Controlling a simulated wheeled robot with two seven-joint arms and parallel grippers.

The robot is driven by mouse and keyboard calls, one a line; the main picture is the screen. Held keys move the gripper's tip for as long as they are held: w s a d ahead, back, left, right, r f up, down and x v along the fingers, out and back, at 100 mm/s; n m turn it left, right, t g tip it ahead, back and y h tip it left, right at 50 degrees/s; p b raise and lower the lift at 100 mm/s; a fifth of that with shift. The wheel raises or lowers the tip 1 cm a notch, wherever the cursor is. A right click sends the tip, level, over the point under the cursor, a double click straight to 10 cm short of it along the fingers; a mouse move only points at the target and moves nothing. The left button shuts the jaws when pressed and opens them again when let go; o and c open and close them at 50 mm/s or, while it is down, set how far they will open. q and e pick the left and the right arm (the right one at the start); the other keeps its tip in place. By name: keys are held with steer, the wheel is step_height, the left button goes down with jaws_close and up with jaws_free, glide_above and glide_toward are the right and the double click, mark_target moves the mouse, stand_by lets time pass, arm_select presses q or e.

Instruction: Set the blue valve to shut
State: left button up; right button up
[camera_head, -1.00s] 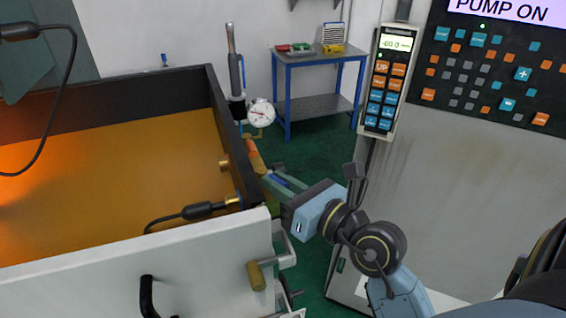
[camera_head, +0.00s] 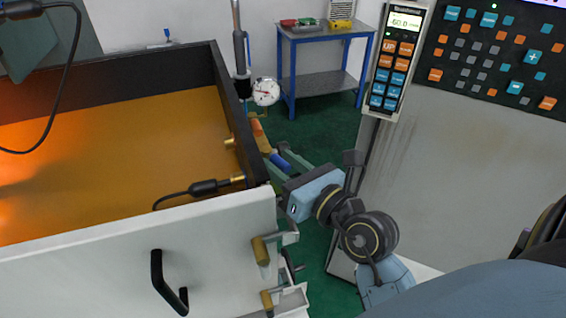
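A blue handle-like piece (camera_head: 297,160), which looks like the blue valve's handle, shows beside the front right corner of the tank. My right gripper (camera_head: 282,163) reaches it from the lower right, with its grey-green fingers around or right beside the blue piece. The gripper body hides part of this area, and I cannot tell whether the fingers touch the blue piece. An orange-brown handle (camera_head: 259,136) is just past the fingertips, along the tank's right side. My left gripper is not in view.
The orange-lit tank (camera_head: 228,85) fills the left side. A dial gauge (camera_head: 266,91) stands at its right rim. Below are yellow-brown handles (camera_head: 261,250) on the front. A control pendant (camera_head: 396,62) and a machine panel (camera_head: 490,60) stand right. A blue table (camera_head: 318,80) is behind.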

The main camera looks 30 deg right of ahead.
steer(key=shift+s, duration=0.1)
steer(key=shift+s+d, duration=0.15)
steer(key=shift+s, duration=0.45)
steer(key=s+d+p, duration=0.2)
steer(key=s+p, duration=0.2)
steer(key=s, duration=0.8)
steer(key=shift+p, duration=0.3)
